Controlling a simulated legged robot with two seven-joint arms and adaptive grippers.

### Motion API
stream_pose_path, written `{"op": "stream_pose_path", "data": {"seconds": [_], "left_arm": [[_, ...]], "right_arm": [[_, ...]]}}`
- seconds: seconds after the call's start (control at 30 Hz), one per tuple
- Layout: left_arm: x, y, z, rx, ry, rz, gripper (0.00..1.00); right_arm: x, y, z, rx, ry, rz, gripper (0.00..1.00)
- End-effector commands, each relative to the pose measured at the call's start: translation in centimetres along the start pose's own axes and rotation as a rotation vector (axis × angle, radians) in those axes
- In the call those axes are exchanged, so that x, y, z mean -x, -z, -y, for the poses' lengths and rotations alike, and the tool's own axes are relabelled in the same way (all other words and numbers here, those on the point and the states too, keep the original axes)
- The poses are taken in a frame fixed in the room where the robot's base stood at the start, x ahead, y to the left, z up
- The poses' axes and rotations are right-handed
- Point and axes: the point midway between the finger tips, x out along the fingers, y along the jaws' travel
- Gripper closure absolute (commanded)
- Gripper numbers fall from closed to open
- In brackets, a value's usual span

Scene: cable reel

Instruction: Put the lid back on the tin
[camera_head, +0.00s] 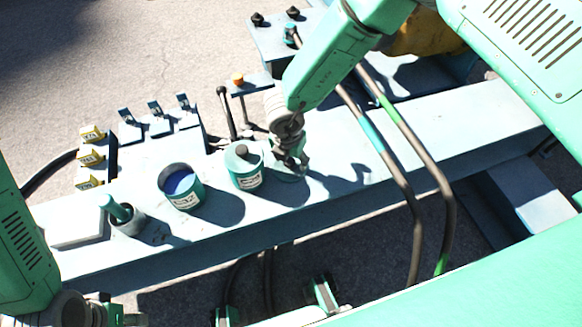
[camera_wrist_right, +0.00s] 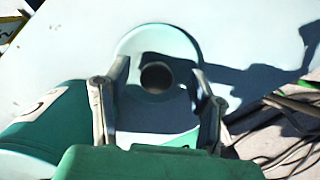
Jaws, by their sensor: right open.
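An open teal tin (camera_head: 181,190) with a white label and dark blue inside stands on the pale beam. To its right stands a similar tin (camera_head: 247,177) with a dark knob on its closed top. My left gripper (camera_head: 122,316) shows partly at the bottom left.
A cup holding a green cylinder (camera_head: 118,210) stands left of the open tin. Yellow-tagged blocks (camera_head: 91,155) and several switches (camera_head: 156,112) sit behind. Thick cables (camera_head: 405,190) cross the beam at the right. The beam's front edge (camera_head: 230,225) drops off.

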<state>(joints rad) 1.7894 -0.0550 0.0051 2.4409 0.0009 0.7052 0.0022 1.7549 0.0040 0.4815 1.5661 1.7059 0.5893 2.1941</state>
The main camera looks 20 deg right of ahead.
Motion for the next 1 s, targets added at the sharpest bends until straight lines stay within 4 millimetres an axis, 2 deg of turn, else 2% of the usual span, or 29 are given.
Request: {"op": "stream_pose_path", "data": {"seconds": [0.03, 0.1, 0.4, 0.43, 0.57, 1.0], "left_arm": [[-0.49, -0.03, 0.01, 0.000, 0.000, 0.000, 0.58], [-0.60, -0.04, 0.01, 0.000, 0.000, 0.000, 0.58], [-0.46, -0.03, 0.02, 0.001, 0.000, 0.000, 0.58], [-0.46, -0.03, 0.03, 0.001, 0.000, 0.000, 0.58], [-0.46, -0.03, 0.02, 0.001, 0.000, 0.000, 0.58], [-0.32, -0.01, 0.02, 0.000, 0.000, 0.000, 0.58]], "right_arm": [[-0.99, 0.14, 0.02, 0.001, 0.001, -0.001, 0.49], [-1.36, 0.11, -0.06, 0.001, 0.001, 0.001, 0.49], [-1.30, 0.04, -0.02, 0.001, -0.001, 0.000, 0.49], [-1.30, 0.02, 0.00, 0.001, -0.001, -0.001, 0.53], [-1.34, 0.00, 0.06, 0.001, -0.001, -0.001, 0.98], [-1.02, 0.02, 0.09, 0.000, 0.002, -0.001, 1.00]]}}
